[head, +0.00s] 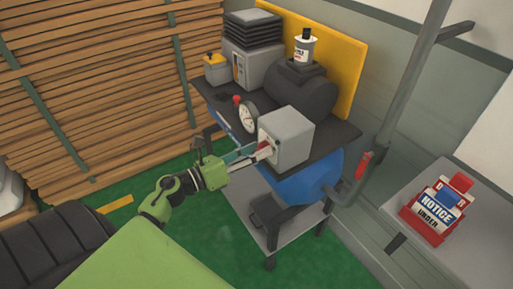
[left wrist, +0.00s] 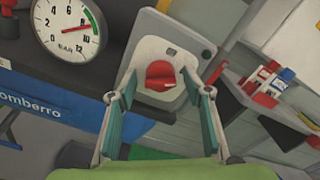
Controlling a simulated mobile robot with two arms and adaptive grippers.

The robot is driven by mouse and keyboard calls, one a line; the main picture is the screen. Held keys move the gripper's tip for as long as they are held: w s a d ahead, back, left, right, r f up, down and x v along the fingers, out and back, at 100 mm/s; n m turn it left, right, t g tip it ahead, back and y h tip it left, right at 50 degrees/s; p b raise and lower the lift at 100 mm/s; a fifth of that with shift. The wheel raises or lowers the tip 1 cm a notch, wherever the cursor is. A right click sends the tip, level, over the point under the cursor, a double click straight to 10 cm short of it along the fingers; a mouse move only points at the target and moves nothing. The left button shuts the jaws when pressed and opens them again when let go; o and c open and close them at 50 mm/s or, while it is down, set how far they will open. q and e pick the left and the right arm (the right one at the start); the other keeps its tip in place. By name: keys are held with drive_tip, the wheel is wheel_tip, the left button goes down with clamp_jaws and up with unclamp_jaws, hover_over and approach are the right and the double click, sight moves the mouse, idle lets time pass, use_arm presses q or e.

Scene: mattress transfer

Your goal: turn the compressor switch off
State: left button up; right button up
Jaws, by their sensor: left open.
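The compressor (head: 306,181) has a blue tank under a dark cart top. Its grey switch box (head: 290,140) stands at the front of the cart. The box also shows in the left wrist view (left wrist: 193,50), with a pale plate and a red switch (left wrist: 160,74) on its face. My left gripper (head: 258,154) is in front of that face. In the left wrist view its fingers (left wrist: 160,95) are open, one on each side of the red switch. I cannot tell whether they touch the box. The switch's exact position is hard to read. My right gripper is not in view.
A pressure gauge (head: 247,117) sits beside the switch box. A grey pipe (head: 402,90) with a red valve handle (head: 363,164) rises at the right. A red notice-tag holder (head: 432,215) lies on a grey surface. Stacked planks (head: 90,90) fill the left.

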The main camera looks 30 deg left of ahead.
use_arm(q)
drive_tip(key=shift+w+d, duration=0.1)
drive_tip(key=shift+w, duration=0.05)
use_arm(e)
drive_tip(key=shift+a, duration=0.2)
use_arm(q)
drive_tip(key=shift+c, duration=0.7)
drive_tip(key=c, duration=1)
